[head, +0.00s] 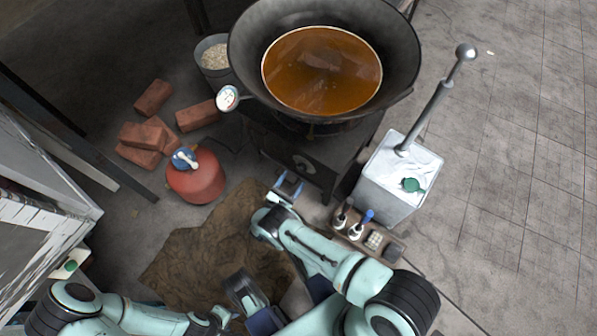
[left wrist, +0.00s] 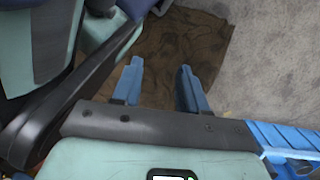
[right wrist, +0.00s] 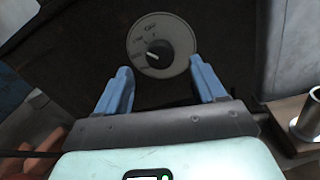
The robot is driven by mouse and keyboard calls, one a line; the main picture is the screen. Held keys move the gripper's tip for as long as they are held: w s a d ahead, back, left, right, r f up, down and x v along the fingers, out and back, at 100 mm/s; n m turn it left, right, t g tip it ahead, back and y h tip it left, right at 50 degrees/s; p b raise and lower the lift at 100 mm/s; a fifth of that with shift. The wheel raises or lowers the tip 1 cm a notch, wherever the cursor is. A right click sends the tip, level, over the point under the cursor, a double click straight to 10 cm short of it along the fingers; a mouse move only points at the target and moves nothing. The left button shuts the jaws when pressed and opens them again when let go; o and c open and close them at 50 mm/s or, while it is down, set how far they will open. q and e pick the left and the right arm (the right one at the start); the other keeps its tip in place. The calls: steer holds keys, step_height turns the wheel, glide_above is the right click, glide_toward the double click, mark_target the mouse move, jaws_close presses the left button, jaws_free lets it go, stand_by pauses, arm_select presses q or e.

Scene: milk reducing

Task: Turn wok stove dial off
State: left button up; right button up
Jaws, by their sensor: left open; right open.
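The stove dial (right wrist: 161,45) is a pale round plate with a dark knob at its centre. In the right wrist view it lies beyond and between my open right fingertips (right wrist: 160,76), with no visible contact. The knob's pointer faces left; its markings are too small to read surely. In the head view the dial (head: 302,164) is on the dark stove's front (head: 330,160), below the wok (head: 395,50) of orange-brown liquid. My right gripper (head: 287,187) is just in front of it. My left gripper (left wrist: 160,82) is open and empty, low above the brown mat.
A thermometer (head: 228,98) sits at the wok's left rim. A red canister (head: 195,178) and several bricks (head: 150,137) lie left of the stove. The brown mat (head: 190,255) is in front.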

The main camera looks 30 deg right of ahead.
mark_target(300, 170)
steer(key=x, duration=0.5)
steer(key=shift+b, duration=0.3)
arm_select(q)
steer(key=shift+s+a+f, duration=0.1)
steer(key=shift+s+f, duration=0.2)
steer(key=shift+s, duration=0.35)
arm_select(e)
steer(key=shift+s, duration=0.1)
steer(key=c, duration=1.1)
steer(key=shift+o, duration=0.3)
steer(key=shift+m, duration=0.3)
steer(key=m, duration=0.3)
steer(key=shift+a+m, duration=0.1)
steer(key=shift+m, duration=0.2)
steer(key=shift+f+m+h, duration=0.1)
steer(key=shift+m+h, duration=0.3)
steer(key=shift+m, duration=1.5)
